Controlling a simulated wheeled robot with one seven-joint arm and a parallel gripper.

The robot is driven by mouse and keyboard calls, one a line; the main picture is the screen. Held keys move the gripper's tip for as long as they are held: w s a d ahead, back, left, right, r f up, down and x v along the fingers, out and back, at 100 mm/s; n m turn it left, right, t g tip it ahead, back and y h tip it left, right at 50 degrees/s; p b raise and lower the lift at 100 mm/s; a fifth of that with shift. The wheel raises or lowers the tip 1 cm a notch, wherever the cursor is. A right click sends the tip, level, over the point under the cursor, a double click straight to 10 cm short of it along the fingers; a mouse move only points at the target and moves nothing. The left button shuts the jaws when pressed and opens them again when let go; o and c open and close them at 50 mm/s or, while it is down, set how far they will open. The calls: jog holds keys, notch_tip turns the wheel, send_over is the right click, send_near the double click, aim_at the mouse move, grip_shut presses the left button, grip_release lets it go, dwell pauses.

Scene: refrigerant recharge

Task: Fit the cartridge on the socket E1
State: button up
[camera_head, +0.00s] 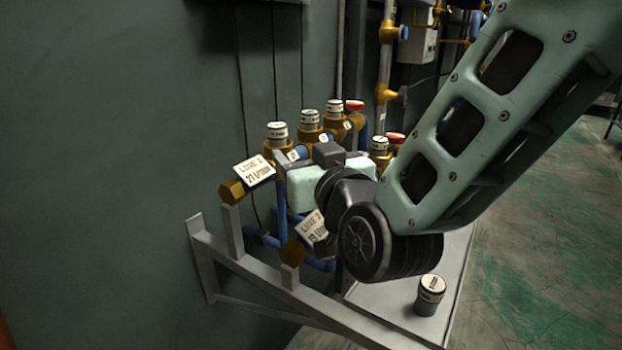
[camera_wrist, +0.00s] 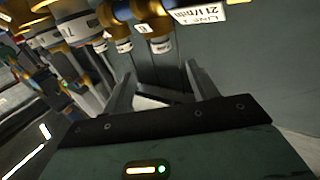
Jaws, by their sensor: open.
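A loose grey cartridge (camera_head: 430,296) with a pale lettered band and cap stands upright on the light plate in the head view. Several similar cartridges sit upright on the brass pipe fittings, including one at the front left (camera_head: 277,134) and one behind it (camera_head: 310,120). No label reading E1 is legible, so I cannot tell which socket is E1. My gripper (camera_wrist: 162,88) is open in the wrist view, its two fingers apart and nothing held between them.
A LINE 1 sign (camera_head: 254,171) and a LINE 2 sign (camera_head: 312,226) hang by brass ends. Red-topped valves (camera_head: 354,105) and blue pipes crowd the manifold. A grey bracket (camera_head: 265,277) juts from the wall. Green floor (camera_head: 540,270) at the right is open.

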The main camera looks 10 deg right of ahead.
jog(key=shift+s+d+f+b, duration=0.2)
jog(key=shift+s+b, duration=0.5)
jog(key=shift+b, duration=1.55)
jog(key=shift+s+r+b, duration=0.15)
jog(key=shift+s+b, duration=0.45)
jog(key=shift+b, duration=0.6)
jog(key=shift+r, duration=0.1)
notch_tip(320, 180, up, 6)
jog(key=p, duration=0.5)
